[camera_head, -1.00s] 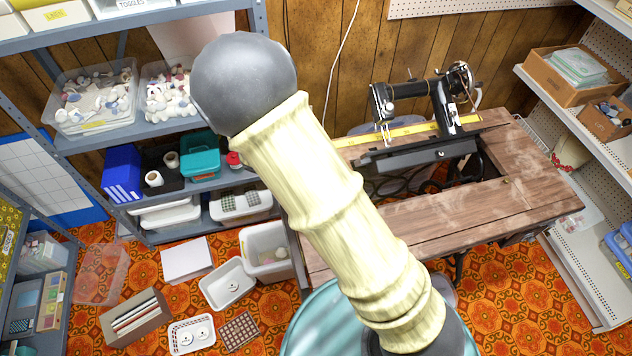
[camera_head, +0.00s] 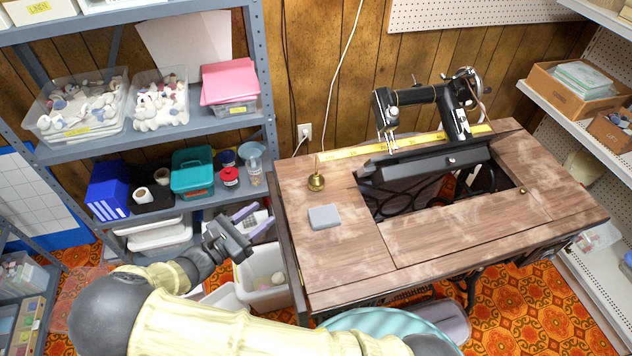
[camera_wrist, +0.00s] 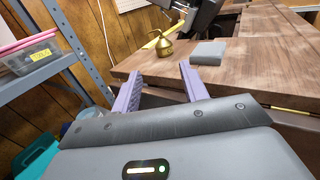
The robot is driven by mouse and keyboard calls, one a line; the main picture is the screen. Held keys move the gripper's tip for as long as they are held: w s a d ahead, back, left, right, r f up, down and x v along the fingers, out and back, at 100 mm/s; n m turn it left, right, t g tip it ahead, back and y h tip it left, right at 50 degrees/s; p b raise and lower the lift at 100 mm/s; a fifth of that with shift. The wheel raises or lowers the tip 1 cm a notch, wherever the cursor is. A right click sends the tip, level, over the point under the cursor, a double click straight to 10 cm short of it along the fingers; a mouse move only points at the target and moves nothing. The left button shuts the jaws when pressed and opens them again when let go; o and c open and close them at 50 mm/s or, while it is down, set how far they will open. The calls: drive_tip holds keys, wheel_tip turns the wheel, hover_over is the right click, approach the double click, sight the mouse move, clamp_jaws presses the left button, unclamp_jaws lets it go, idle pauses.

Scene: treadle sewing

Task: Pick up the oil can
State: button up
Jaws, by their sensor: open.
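The oil can (camera_head: 316,182) is a small brass can with a thin upright spout. It stands on the left part of the wooden sewing table (camera_head: 430,235), near the back edge. It also shows in the wrist view (camera_wrist: 164,47), just beyond and between the fingertips. My gripper (camera_head: 250,218) is open and empty, left of the table's left edge and apart from the can. Its two purple fingers (camera_wrist: 158,80) point toward the table in the wrist view.
A grey block (camera_head: 324,217) lies on the table in front of the can. A yellow ruler (camera_head: 400,143) lies behind it, and a black sewing machine (camera_head: 430,105) stands to the right. A metal shelf (camera_head: 262,75) rises at the left. A white bin (camera_head: 262,275) stands below my gripper.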

approach(315, 176)
drive_tip(key=x, duration=0.3)
drive_tip(key=shift+w+a, duration=0.1)
drive_tip(key=shift+w, duration=0.15)
drive_tip(key=shift+w, duration=0.1)
drive_tip(key=x, duration=0.5)
drive_tip(key=shift+b, duration=0.4)
drive_tip(key=shift+s, duration=0.25)
clamp_jaws()
